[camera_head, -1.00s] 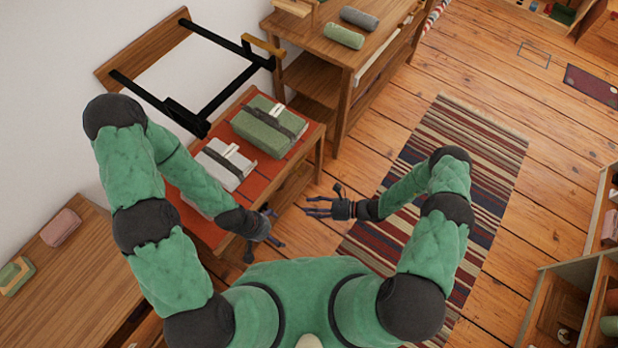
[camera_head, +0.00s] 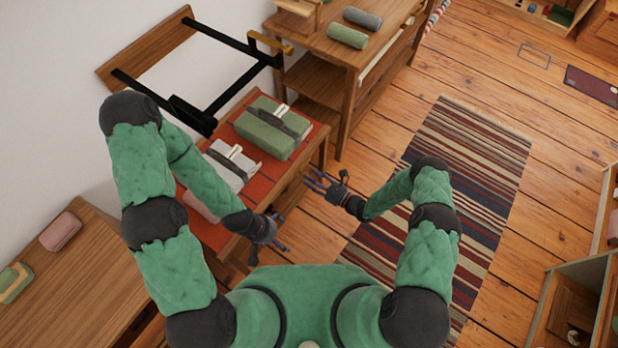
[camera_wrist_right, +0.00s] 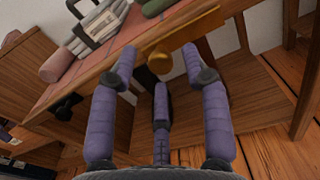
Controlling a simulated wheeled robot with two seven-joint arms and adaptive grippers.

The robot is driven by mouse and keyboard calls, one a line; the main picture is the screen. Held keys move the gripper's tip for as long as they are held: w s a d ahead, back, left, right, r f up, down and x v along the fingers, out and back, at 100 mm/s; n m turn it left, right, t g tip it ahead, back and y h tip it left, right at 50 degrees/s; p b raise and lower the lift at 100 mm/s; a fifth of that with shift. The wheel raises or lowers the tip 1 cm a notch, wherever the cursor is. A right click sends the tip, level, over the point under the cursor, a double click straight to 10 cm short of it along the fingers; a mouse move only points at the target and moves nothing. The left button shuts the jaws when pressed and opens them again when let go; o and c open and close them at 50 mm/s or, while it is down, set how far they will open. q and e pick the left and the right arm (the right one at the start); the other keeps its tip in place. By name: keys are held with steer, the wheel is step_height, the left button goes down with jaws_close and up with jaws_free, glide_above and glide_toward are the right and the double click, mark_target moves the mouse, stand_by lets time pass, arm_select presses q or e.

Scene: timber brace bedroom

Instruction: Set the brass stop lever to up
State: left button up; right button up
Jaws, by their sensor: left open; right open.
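The brass stop lever (camera_head: 270,43) is a short yellow bar with a round end, at the far right corner of the black frame (camera_head: 228,88) on the wall. In the right wrist view a brass knob (camera_wrist_right: 159,62) shows beyond my fingers, beside a yellow bar (camera_wrist_right: 195,28). My right gripper (camera_head: 323,181) is open and empty, right of the red-topped bench, well short of the lever and apart from it. My left gripper (camera_head: 282,235) is open and empty by the bench's near right corner. I cannot tell the lever's setting.
A green bundle (camera_head: 268,135) and a grey bundle (camera_head: 231,165) lie on the red-topped bench (camera_head: 262,180). A wooden shelf unit (camera_head: 318,82) stands behind the bench, with rolls on top. A striped rug (camera_head: 470,180) covers open floor at right.

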arm_select(q)
steer(key=shift+f, duration=0.2)
arm_select(e)
steer(key=shift+x, duration=0.85)
steer(key=shift+c, duration=0.3)
